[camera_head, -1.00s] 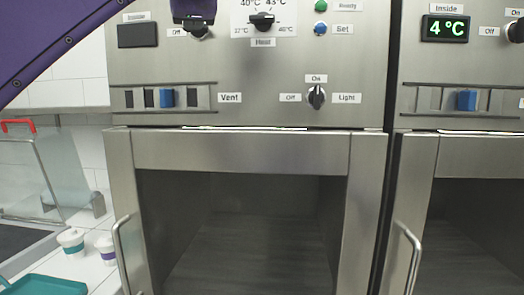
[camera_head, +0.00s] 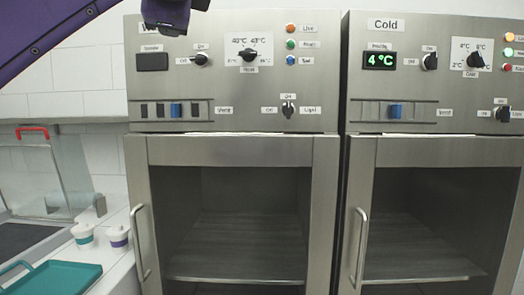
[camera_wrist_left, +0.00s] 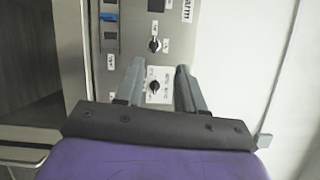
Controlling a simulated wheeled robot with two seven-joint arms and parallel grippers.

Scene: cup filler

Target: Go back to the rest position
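My left arm comes in from the upper left in the head view, and the end of it (camera_head: 175,14) hangs before the top of the left cabinet (camera_head: 235,150). In the left wrist view my left gripper (camera_wrist_left: 160,68) has its two grey fingers apart, with only the cabinet's control panel (camera_wrist_left: 151,20) behind the gap. It holds nothing. My right gripper is not in view.
The cold cabinet (camera_head: 430,151) stands to the right, its display reading 4 °C. Both glass doors look closed, with upright handles. At lower left are a teal tray (camera_head: 60,278), two small lidded cups (camera_head: 83,234) (camera_head: 118,237) and a glass-sided box with a red handle (camera_head: 33,131).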

